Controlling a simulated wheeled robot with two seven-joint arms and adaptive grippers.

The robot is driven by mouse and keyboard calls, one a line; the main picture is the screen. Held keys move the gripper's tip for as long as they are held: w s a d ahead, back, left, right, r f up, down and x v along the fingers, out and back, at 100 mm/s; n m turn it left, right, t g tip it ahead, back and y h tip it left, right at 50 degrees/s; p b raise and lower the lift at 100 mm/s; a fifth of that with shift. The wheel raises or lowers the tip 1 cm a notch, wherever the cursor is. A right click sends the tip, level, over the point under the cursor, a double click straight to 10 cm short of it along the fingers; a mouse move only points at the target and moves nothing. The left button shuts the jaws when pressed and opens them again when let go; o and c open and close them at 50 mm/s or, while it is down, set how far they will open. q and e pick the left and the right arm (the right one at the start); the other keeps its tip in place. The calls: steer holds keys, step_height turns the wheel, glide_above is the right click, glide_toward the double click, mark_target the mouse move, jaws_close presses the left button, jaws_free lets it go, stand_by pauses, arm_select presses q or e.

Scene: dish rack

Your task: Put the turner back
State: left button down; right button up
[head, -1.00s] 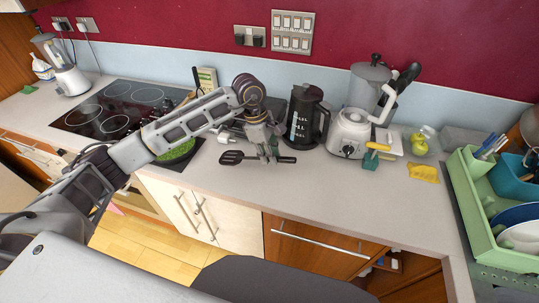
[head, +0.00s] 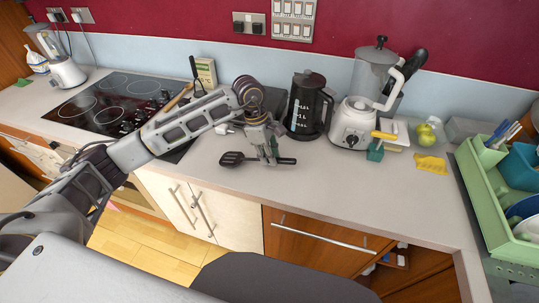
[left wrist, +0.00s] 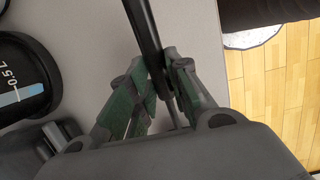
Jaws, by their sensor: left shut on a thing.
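The turner (head: 233,159) is black with a slotted head and a straight handle. My left gripper (head: 270,158) is shut on its handle over the counter in front of the black kettle. The slotted head points left and the handle end sticks out to the right. In the left wrist view, the dark handle (left wrist: 146,30) runs between the fingers of my left gripper (left wrist: 160,78); the slotted head is out of that view. I cannot tell whether the turner touches the counter. My right gripper is not in view.
A black kettle (head: 305,108) stands behind the gripper, with a blender (head: 354,124) right of it. Dark utensils (head: 414,66) show behind the blender. A green dish rack (head: 490,205) stands at right, a black hob (head: 105,105) at left. The front counter (head: 350,195) is clear.

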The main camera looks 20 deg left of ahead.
arm_select(q)
steer(key=shift+f, duration=0.25)
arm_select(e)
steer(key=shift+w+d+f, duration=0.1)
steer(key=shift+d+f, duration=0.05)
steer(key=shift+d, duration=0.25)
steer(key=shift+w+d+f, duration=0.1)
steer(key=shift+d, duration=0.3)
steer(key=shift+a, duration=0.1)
arm_select(q)
steer(key=shift+d+f+b, duration=0.1)
steer(key=shift+f+b, duration=0.15)
steer(key=shift+b, duration=0.05)
steer(key=shift+d+f+y, duration=0.2)
steer(key=shift+f+y, duration=0.2)
steer(key=shift+f, duration=0.05)
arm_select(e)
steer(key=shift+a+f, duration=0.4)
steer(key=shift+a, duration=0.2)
